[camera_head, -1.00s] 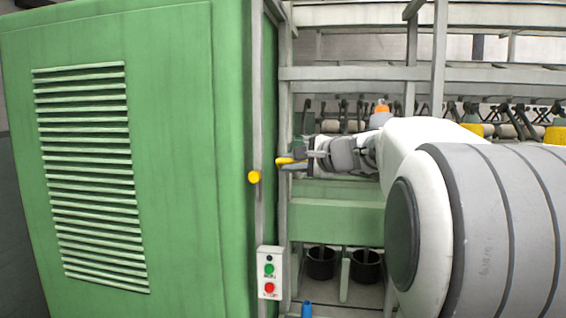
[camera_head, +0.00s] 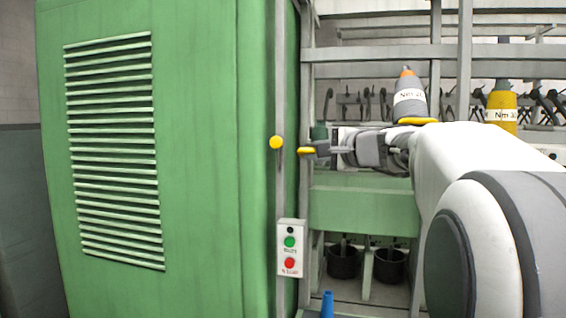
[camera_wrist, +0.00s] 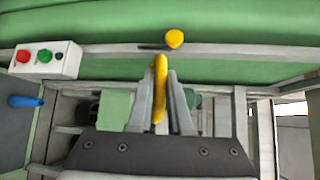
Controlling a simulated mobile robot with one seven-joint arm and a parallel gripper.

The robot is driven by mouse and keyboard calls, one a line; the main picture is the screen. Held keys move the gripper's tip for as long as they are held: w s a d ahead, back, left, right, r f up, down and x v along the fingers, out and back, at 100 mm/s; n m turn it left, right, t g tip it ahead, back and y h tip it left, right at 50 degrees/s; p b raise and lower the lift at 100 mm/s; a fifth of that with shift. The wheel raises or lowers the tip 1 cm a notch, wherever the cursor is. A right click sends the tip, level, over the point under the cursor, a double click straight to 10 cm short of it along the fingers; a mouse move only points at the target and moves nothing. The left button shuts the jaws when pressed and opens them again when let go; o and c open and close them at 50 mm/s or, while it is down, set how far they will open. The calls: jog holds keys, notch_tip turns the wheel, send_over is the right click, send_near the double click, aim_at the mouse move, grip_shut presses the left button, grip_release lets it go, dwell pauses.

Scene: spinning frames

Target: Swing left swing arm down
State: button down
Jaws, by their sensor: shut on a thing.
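My gripper (camera_head: 317,149) is at the green cabinet's right edge, its fingers pointing left. In the wrist view its two fingers (camera_wrist: 161,78) are closed around a long yellow handle (camera_wrist: 160,88), which seems to be the swing arm's grip. The handle's yellow end also shows in the head view (camera_head: 304,150), just past the fingertips. The rest of the swing arm is hidden by my gripper and arm. A round yellow knob (camera_head: 276,142) sits on the upright post just left of the handle, apart from it. It also shows ahead of the fingers in the wrist view (camera_wrist: 174,39).
The large green cabinet (camera_head: 220,120) stands close on the left. A control box (camera_head: 291,248) with green and red buttons hangs below the knob. A labelled bobbin (camera_head: 410,104) and a yellow one (camera_head: 501,105) stand behind my arm. Dark cans (camera_head: 390,266) and a blue cone (camera_head: 327,304) are low down.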

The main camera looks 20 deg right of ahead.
notch_tip(320, 180, down, 14)
jog(key=w+b, duration=0.1)
jog(key=b, duration=1.4)
jog(key=shift+d+r+n+t, duration=0.25)
jog(key=shift+d+n+t, duration=0.05)
jog(key=c, duration=0.8)
grip_release()
jog(key=shift+c, duration=0.2)
jog(key=shift+s, duration=0.15)
